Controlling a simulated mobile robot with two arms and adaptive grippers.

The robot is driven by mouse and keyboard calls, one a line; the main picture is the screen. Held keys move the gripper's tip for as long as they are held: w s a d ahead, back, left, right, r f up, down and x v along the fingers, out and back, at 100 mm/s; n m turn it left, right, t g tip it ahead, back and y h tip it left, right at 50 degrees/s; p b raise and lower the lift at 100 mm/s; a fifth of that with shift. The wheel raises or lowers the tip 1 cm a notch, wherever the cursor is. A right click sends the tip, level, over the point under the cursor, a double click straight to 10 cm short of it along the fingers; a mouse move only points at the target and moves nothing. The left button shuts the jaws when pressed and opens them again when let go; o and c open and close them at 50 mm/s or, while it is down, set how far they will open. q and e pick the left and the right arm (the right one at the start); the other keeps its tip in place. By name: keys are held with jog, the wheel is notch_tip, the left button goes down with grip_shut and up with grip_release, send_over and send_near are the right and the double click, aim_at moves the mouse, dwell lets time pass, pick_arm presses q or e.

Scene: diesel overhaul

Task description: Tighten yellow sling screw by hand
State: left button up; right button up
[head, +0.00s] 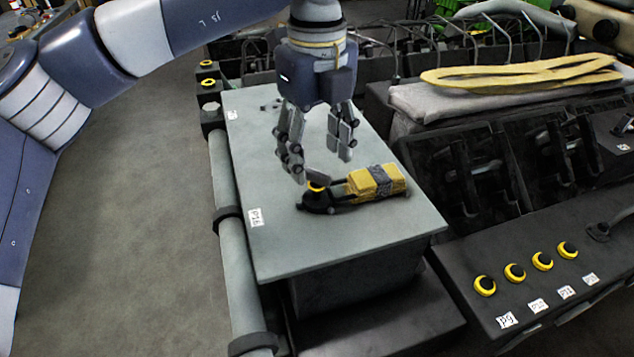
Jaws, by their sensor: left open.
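My left gripper (318,158) comes down from the top of the head view with its fingers spread and nothing between them. It hangs above the grey flat plate (275,235). The yellow sling with a grey band (376,181) lies on the plate, just below and to the right of the fingers. At its left end is a dark fitting with a yellow ring (317,187), which looks like the sling screw. The left finger is close to this fitting; I cannot tell whether it touches. My right gripper is not in view.
A long yellow strap (520,75) lies on a grey cloth (480,97) at the right. Several yellow-ringed caps (515,272) sit on the dark block at lower right. A pipe (228,190) runs along the plate's left side. The floor at left is clear.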

aim_at(317, 173)
pick_arm(q)
jog(key=shift+f+n+b, duration=0.25)
jog(key=shift+n+b, duration=0.45)
jog(key=shift+n, duration=0.5)
jog(key=shift+f+n+b, duration=0.3)
jog(key=shift+n+b, duration=0.65)
jog(key=shift+n, duration=0.15)
notch_tip(317, 173, down, 2)
jog(key=shift+s+f+b, duration=0.1)
jog(key=shift+f+b, duration=0.1)
jog(key=shift+b, duration=0.8)
jog(key=shift+f+b, duration=0.65)
jog(key=shift+f, duration=0.15)
jog(key=shift+c, duration=0.3)
grip_shut()
